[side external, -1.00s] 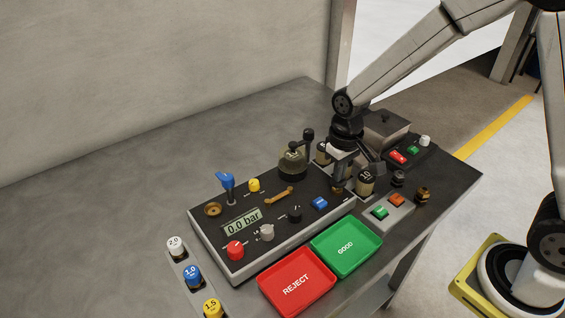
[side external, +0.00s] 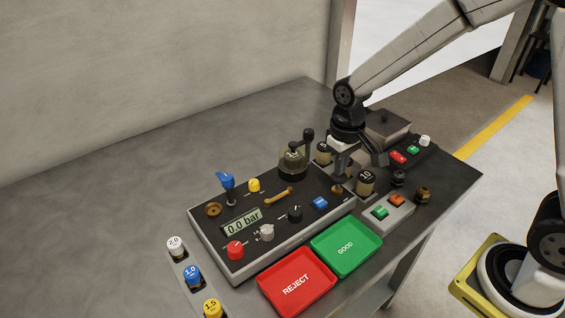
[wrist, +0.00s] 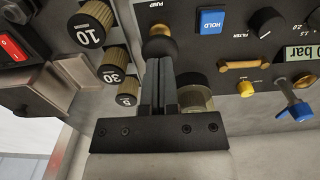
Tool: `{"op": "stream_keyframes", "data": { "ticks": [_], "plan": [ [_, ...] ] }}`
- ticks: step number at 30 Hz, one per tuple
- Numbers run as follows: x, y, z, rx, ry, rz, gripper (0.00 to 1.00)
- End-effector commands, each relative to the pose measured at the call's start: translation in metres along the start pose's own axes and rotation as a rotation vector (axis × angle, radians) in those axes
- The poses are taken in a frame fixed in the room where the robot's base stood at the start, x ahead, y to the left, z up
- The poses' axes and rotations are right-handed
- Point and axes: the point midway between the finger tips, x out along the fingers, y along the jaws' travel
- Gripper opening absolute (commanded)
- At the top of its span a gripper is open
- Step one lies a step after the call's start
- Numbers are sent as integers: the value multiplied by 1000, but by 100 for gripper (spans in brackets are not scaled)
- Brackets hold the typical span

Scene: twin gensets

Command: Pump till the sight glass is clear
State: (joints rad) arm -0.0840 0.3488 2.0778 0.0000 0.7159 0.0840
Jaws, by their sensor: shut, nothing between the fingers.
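My gripper (wrist: 157,62) is shut and empty, pointing down at the panel's right end. The knob also shows under my fingers in the side view (side external: 337,189). The display (side external: 242,222) reads 0.0 bar.
The panel also carries a blue lever (side external: 227,182), a red knob (side external: 235,250) and a blue HOLD button (side external: 320,203). Dark cylinders marked with numbers (side external: 366,182) stand close to my gripper. Red REJECT (side external: 300,270) and green GOOD (side external: 360,238) trays lie in front.

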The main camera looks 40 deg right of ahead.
Motion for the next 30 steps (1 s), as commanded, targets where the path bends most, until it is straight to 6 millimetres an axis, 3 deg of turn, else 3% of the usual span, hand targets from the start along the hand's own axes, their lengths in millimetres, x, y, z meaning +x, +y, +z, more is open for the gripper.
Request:
{"op": "stream_keyframes", "data": {
  "ticks": [15,30],
  "plan": [
    [-29,0,0,0,1,0,0],
    [-33,0,0,0,1,0,0]
  ]
}}
